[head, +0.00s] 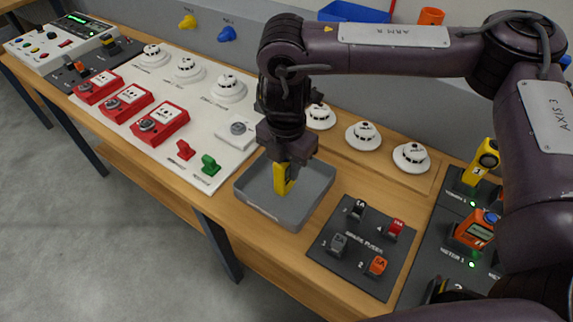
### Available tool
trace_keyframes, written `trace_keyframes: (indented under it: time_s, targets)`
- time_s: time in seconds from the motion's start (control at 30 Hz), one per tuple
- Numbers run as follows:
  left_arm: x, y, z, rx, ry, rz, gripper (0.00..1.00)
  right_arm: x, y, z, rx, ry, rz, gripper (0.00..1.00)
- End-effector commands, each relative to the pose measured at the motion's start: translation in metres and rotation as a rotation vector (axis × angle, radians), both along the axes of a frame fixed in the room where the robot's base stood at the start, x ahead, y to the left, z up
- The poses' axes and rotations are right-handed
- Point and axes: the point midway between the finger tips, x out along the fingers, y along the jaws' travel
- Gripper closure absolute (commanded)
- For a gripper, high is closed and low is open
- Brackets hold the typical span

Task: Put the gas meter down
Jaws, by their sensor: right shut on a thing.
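My right gripper (285,165) points down over the grey tray (310,207) and is shut on a narrow yellow device, the gas meter (282,180). The jaws hide its upper part. The meter is roughly upright within the tray's outline; I cannot tell whether its lower end touches the tray floor. The tray stands on the wooden bench and looks otherwise empty. My left gripper is not in view.
A dark fuse panel (345,268) lies right of the tray. An orange meter (474,230) and a yellow torch (482,162) stand farther right. White detectors (363,136) line the back. Left are red call points (160,124) and a green switch (210,164).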

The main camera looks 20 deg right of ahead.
Motion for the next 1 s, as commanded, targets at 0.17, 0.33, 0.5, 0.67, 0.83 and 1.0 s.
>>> trace_keyframes:
  time_s: [0.17, 0.33, 0.5, 0.67, 0.83, 1.0]
  targets:
    - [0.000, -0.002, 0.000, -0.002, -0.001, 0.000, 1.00, 0.001, 0.000, 0.000, 0.000, -0.002, 0.000, 1.00]
    - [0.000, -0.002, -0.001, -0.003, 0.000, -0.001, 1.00, 0.000, 0.000, -0.003, 0.000, -0.001, 0.000, 1.00]
    - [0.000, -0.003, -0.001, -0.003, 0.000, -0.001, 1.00, 0.000, 0.000, -0.004, 0.000, -0.001, 0.000, 0.58]
    - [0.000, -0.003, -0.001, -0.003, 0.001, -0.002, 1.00, 0.000, 0.000, -0.003, 0.000, -0.001, 0.000, 0.53]
    - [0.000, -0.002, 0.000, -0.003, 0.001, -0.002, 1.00, 0.000, 0.000, -0.002, 0.000, -0.001, 0.000, 0.53]
    - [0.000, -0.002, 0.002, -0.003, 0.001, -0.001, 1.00, 0.001, 0.000, 0.015, -0.001, -0.006, 0.002, 0.53]
